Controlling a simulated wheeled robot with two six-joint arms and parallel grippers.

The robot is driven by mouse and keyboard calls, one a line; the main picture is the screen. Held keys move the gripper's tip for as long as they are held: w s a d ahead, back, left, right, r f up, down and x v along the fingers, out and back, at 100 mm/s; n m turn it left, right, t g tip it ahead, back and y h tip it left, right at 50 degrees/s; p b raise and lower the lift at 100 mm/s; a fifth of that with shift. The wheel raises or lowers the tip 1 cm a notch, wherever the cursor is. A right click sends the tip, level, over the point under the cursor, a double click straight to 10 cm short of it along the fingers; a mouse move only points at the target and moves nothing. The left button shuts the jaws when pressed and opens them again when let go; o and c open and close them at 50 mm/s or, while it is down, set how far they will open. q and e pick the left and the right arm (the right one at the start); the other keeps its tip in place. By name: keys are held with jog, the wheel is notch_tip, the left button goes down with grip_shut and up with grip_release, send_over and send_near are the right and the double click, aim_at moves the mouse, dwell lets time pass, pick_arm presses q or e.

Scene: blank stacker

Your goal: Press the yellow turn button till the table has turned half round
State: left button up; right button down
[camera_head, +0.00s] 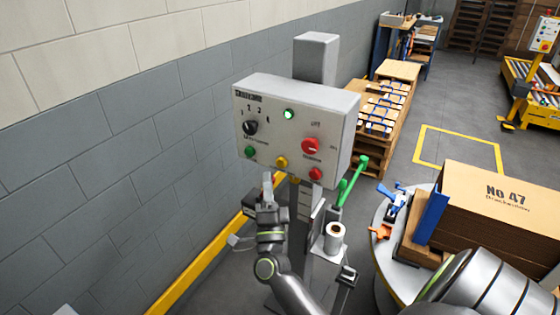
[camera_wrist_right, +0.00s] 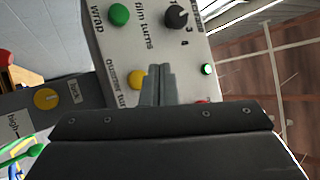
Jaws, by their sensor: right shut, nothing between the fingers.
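The yellow button (camera_head: 281,162) sits on the lower front of the grey control box (camera_head: 330,98), between a green and a red button. My right gripper (camera_head: 267,180) is shut and empty, just below and left of the yellow button. In the right wrist view the shut fingertips (camera_wrist_right: 160,69) are beside the yellow button (camera_wrist_right: 138,78); I cannot tell whether they touch it. The round grey table (camera_head: 384,268) is at the right, with a brown carton marked NO 47 (camera_head: 500,200) stacked on it. My left gripper is not in view.
The box also has a black dial (camera_head: 250,127), a lit green lamp (camera_head: 289,114) and a large red knob (camera_head: 311,146). A white roll (camera_head: 335,236) stands below it. A grey wall (camera_head: 110,130) runs along the left. Open floor (camera_head: 390,150) lies behind the table.

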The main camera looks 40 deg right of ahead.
aim_at(281, 163)
jog(key=shift+w+d, duration=0.3)
jog(key=shift+d, duration=0.45)
jog(key=shift+w+d, duration=0.25)
jog(key=shift+d, duration=0.45)
dwell(1.0)
jog(key=shift+w+d, duration=0.15)
jog(key=shift+d, duration=0.2)
